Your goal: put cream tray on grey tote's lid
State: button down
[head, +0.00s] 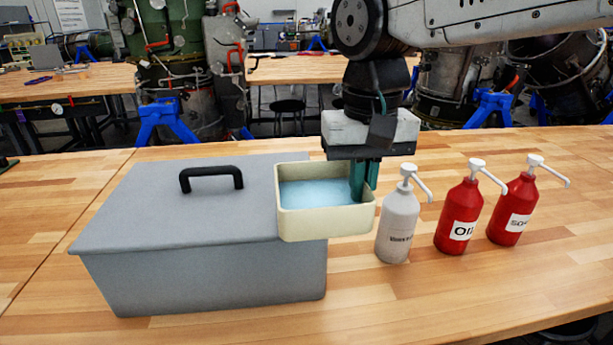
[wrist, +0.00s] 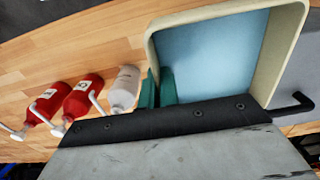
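The cream tray (head: 325,223) has a light blue inside and hangs level at the right edge of the grey tote's lid (head: 130,215). My gripper (head: 363,180) has its green fingers shut on the tray's right wall. The tray overlaps the lid's right part in the head view; whether it touches the lid cannot be told. In the wrist view the tray (wrist: 215,50) fills the upper middle, with the green fingers (wrist: 158,88) at its left wall. The grey tote (head: 210,275) stands on the table with its lid on, and a black handle (head: 211,178) rises from the lid.
A white pump bottle (head: 398,228) stands close right of the tray and gripper. Two red pump bottles (head: 458,220) (head: 513,212) stand farther right. The wooden table (head: 420,300) is clear in front of the bottles. The lid is bare left of the tray, apart from the handle.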

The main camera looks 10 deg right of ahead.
aim_at(316, 181)
jog(key=w+a, duration=0.1)
jog(key=w, duration=0.2)
jog(key=w+a, duration=0.2)
jog(key=w, duration=0.1)
jog(key=w+a+f, duration=0.1)
jog(key=w, duration=0.2)
jog(key=shift+w+a, duration=0.25)
jog(key=shift+w, duration=0.05)
jog(key=shift+w+f, duration=0.1)
jog(key=shift+f, duration=1.65)
jog(key=shift+f, duration=0.2)
jog(key=c, duration=1.6)
grip_release()
jog(key=shift+c, duration=0.2)
jog(key=shift+r, duration=0.1)
